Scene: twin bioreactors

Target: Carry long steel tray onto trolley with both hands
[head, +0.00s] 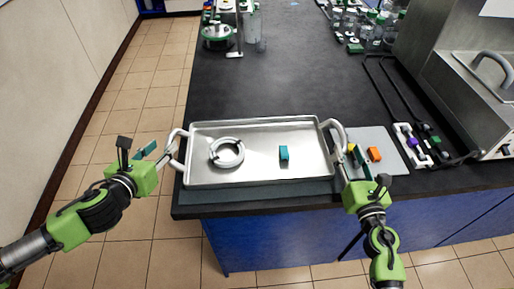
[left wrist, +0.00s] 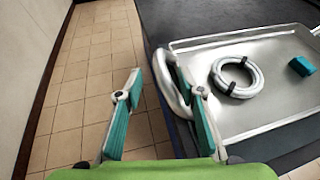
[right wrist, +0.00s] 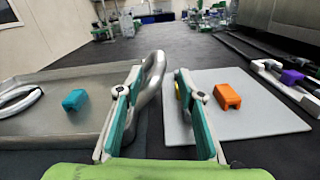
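The long steel tray (head: 260,171) lies flat near the front edge of the dark bench, with a looped handle at each end. It holds a pale coiled ring (head: 227,152) and a teal block (head: 283,153). My left gripper (head: 160,154) is open at the left handle (left wrist: 170,85); the handle shows between the fingers, close to the right one. My right gripper (head: 352,162) is open at the right handle (right wrist: 153,85), which shows close beside its left finger. Neither gripper is closed on a handle. I see no trolley that I can identify.
A pale grey board (right wrist: 275,120) with an orange block (head: 374,154) lies right of the tray. A dark rack (head: 410,110) with a white and purple item and a steel machine (head: 470,80) stand farther right. Glassware stands at the back. The tiled floor at left is clear.

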